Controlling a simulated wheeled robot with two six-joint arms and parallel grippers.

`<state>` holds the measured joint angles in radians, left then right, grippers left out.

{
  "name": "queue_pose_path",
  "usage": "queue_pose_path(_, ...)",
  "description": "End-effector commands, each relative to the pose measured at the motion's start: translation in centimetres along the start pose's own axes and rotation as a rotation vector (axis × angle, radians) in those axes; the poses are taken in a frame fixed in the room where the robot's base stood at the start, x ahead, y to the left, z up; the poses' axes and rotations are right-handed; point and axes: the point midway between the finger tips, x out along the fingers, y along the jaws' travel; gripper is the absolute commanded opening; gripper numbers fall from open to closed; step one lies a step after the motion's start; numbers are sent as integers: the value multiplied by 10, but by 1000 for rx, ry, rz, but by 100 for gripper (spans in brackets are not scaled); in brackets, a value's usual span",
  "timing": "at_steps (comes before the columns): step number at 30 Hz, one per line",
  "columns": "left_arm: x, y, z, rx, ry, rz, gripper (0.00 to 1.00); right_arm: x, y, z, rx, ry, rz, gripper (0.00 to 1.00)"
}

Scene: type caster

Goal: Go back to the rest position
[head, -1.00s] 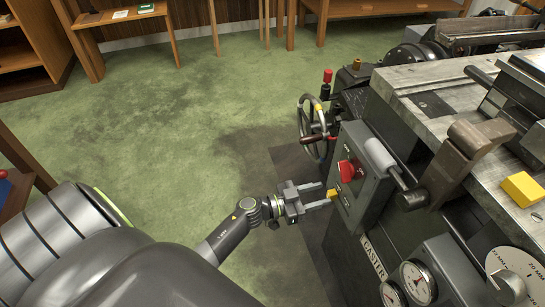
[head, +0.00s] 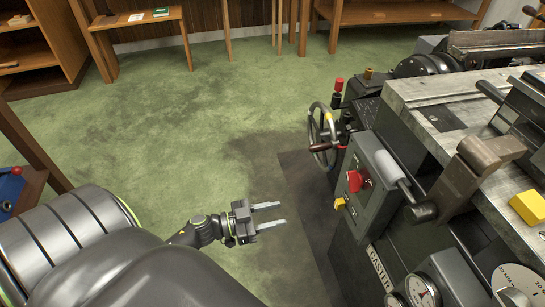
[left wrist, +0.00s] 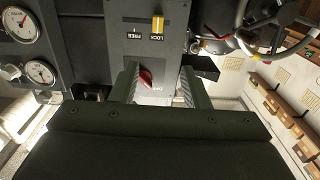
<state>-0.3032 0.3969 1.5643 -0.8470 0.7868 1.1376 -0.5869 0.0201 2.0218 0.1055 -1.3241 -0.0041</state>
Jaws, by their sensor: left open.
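My left gripper (head: 283,214) is open and empty. In the head view it hangs over the floor to the left of the caster machine, with a clear gap to the control panel (head: 377,211). The panel carries a red knob (head: 355,181) and a small yellow lever (head: 340,203) at its lower left edge. In the left wrist view, the two fingers (left wrist: 158,70) point at the panel. The red knob (left wrist: 145,78) shows between them, and the yellow lever (left wrist: 157,24) lies beyond, by the FREE and LOCK labels. My right gripper is in neither view.
A spoked handwheel (head: 322,130) sticks out from the machine's left side. A yellow block (head: 528,207) lies on the machine top. Round gauges (head: 422,291) sit low at the front. The green floor (head: 200,130) is open to the left, with wooden furniture at the back.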

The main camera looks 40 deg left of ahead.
Motion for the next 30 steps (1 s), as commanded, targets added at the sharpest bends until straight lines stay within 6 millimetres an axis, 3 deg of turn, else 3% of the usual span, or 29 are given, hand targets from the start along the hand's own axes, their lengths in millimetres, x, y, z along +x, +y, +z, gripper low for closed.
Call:
queue_pose_path(14, 1, -5, 0, 4, 2, -49, 42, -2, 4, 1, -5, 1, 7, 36)
queue_pose_path(22, -14, -42, 8, 6, -75, -453, 42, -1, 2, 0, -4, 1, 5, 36)
queue_pose_path(26, -34, -54, 25, -31, -191, -653, 42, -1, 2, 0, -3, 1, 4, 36)
queue_pose_path(30, -60, -52, 50, -100, -365, -815, 42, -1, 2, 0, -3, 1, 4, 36)
